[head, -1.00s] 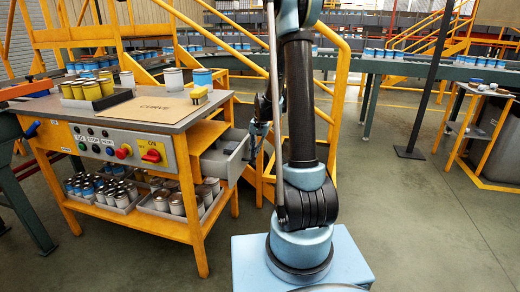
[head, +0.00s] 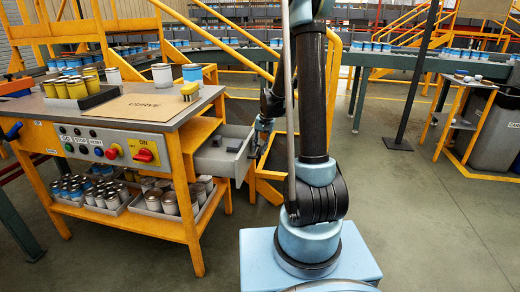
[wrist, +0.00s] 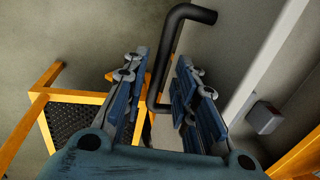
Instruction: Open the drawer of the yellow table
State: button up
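The yellow table (head: 172,118) stands at left in the head view. Its grey drawer (head: 212,163) sticks out of the table's right side, partly open, with small dark items visible inside. My gripper (head: 264,128) is at the drawer's outer end, partly hidden by my arm. In the wrist view, the black bent handle (wrist: 151,75) passes between the two blue-padded fingers of my gripper (wrist: 160,88). The fingers are apart, with gaps visible beside the bar. I cannot tell whether a pad touches it. A pale drawer edge (wrist: 262,62) runs along the right.
The tabletop carries cans (head: 162,76) and a cardboard sheet (head: 142,107); more cans fill trays on the lower shelf (head: 165,231). Yellow stair rails (head: 336,85) and a conveyor (head: 395,60) stand behind. A dark post (head: 414,85) is to the right.

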dwell(0.3)
notch_tip(320, 180, up, 12)
jog(key=d, duration=0.2)
jog(key=shift+s+f, duration=0.15)
jog(key=shift+s, duration=0.15)
jog(key=shift+s, duration=0.1)
dwell(0.3)
jog(key=s+d+r+n+h, duration=0.1)
jog(key=s+d+r, duration=0.1)
jog(key=s, duration=0.8)
jog(key=s+d+r+n, duration=0.1)
jog(key=s+d, duration=0.1)
jog(key=s, duration=0.7)
jog(key=s+d+f, duration=0.1)
jog(key=s+f, duration=0.2)
jog(key=s, duration=0.4)
jog(key=s+d+f+n+t+h, duration=0.1)
jog(key=s+f, duration=0.3)
jog(key=s, duration=0.4)
jog(key=shift+d+n+t, duration=0.3)
jog(key=shift+d, duration=0.25)
jog(key=shift+w, duration=0.1)
